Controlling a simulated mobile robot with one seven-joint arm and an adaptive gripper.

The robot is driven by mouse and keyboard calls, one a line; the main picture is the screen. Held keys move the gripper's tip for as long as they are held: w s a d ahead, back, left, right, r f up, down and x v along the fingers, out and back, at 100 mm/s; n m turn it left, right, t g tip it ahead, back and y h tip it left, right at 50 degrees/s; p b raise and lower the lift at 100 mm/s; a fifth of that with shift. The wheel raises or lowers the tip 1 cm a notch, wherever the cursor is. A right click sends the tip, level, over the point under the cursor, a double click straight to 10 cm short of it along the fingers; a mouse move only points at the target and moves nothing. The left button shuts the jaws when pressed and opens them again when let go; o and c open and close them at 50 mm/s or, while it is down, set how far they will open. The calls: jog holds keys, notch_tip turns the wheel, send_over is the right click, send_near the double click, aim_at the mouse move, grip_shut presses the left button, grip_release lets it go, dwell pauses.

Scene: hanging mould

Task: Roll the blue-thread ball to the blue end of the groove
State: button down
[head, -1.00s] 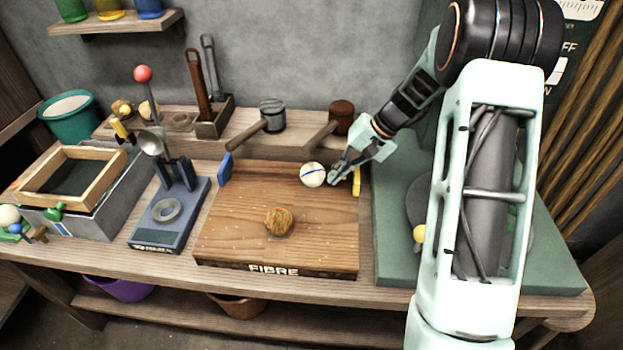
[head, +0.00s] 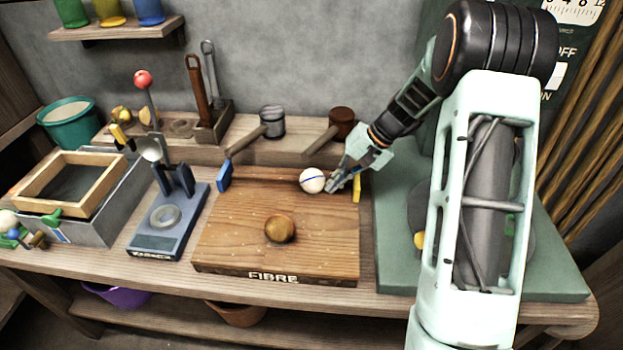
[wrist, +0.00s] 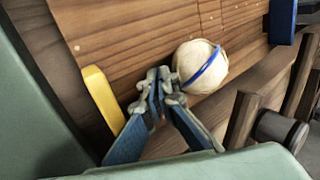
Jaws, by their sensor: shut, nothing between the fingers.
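The pale ball with a blue thread band (head: 312,180) sits at the back of the wooden board (head: 325,240), between the blue end block (head: 224,176) at left and the yellow end block (head: 356,187) at right. It is nearer the yellow block. In the wrist view, the ball (wrist: 200,66) shows its blue band, with the yellow block (wrist: 102,98) at left and the blue block (wrist: 283,20) at upper right. My gripper (head: 331,187) is shut and empty, just right of the ball, on its yellow side. Its fingertips (wrist: 160,88) touch or nearly touch the ball; I cannot tell which.
A brown ball (head: 280,229) rests mid-board. Mallets (head: 271,122) lie on the raised ledge behind. A blue lever press (head: 170,220) stands left of the board, and a green mat (head: 400,270) lies right. The board's back strip left of the ball looks clear.

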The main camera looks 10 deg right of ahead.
aim_at(257, 187)
dwell(0.5)
jog(key=w+a, duration=0.1)
jog(key=a, duration=0.5)
jog(key=w+a, duration=0.1)
jog(key=a, duration=0.5)
jog(key=w+a, duration=0.1)
jog(key=a, duration=0.5)
jog(key=shift+w+p, duration=0.3)
jog(key=shift+s+d+r, duration=0.15)
jog(key=shift+d+r, duration=0.3)
jog(key=shift+d, duration=0.3)
jog(key=shift+s+d+r, duration=0.15)
jog(key=shift+d+r, duration=0.25)
jog(key=shift+d, duration=0.3)
notch_tip(257, 187, up, 7)
jog(key=p, duration=0.5)
jog(key=shift+f, duration=0.1)
